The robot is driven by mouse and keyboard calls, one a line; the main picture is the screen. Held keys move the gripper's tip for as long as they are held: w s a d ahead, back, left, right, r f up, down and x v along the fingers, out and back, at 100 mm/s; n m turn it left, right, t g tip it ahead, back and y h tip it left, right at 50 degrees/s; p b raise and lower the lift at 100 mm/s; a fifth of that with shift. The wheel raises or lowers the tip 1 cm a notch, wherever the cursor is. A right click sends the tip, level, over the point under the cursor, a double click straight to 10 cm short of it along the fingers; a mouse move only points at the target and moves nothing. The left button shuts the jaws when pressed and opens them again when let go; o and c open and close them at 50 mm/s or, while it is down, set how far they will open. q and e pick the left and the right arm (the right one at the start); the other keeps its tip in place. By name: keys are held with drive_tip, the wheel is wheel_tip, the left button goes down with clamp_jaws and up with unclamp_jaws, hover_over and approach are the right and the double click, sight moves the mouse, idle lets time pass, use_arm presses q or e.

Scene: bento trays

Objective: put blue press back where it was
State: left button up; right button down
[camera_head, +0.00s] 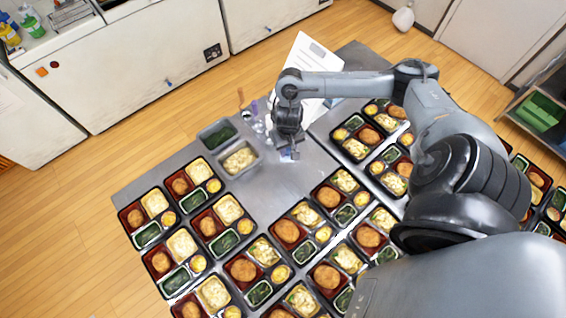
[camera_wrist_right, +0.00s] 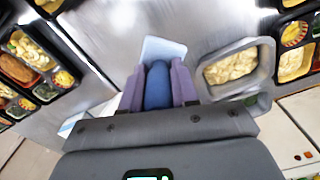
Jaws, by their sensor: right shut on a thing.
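My right gripper (camera_head: 289,148) is over the bare metal table between the bento trays and the food containers. In the right wrist view its two fingers (camera_wrist_right: 157,88) are shut on the blue press (camera_wrist_right: 157,84). The press has a rounded blue handle between the fingers and a pale blue flat part beyond the fingertips. In the head view only a little blue of it shows below the gripper, so I cannot tell whether it touches the table. My left gripper is not in view.
A metal container of pale food (camera_head: 258,165) and one of dark greens (camera_head: 203,136) stand left of the gripper. Small utensils (camera_head: 252,122) and a white sheet (camera_head: 312,55) are behind. Several filled bento trays (camera_head: 246,270) cover the front and right. Bare table (camera_head: 290,180) lies between.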

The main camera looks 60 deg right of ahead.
drive_tip(key=s+d+f, duration=0.3)
drive_tip(key=s+f, duration=0.1)
drive_tip(key=s, duration=0.4)
drive_tip(key=w+f, duration=0.2)
drive_tip(key=w, duration=0.1)
drive_tip(key=w+f+b, duration=0.1)
drive_tip(key=w+f, duration=0.1)
drive_tip(key=w, duration=0.2)
drive_tip(key=w+f+b, duration=0.1)
drive_tip(key=w+f, duration=0.2)
drive_tip(key=w, duration=0.1)
drive_tip(key=shift+w+a+f, duration=0.1)
drive_tip(key=shift+w, duration=0.15)
wheel_tip(320, 180, down, 4)
drive_tip(key=shift+r+b, duration=0.25)
drive_tip(key=shift+b, duration=0.05)
drive_tip(key=shift+f, duration=0.2)
drive_tip(key=shift+f, duration=0.1)
drive_tip(key=c, duration=0.9)
unclamp_jaws()
drive_tip(key=shift+o, duration=0.2)
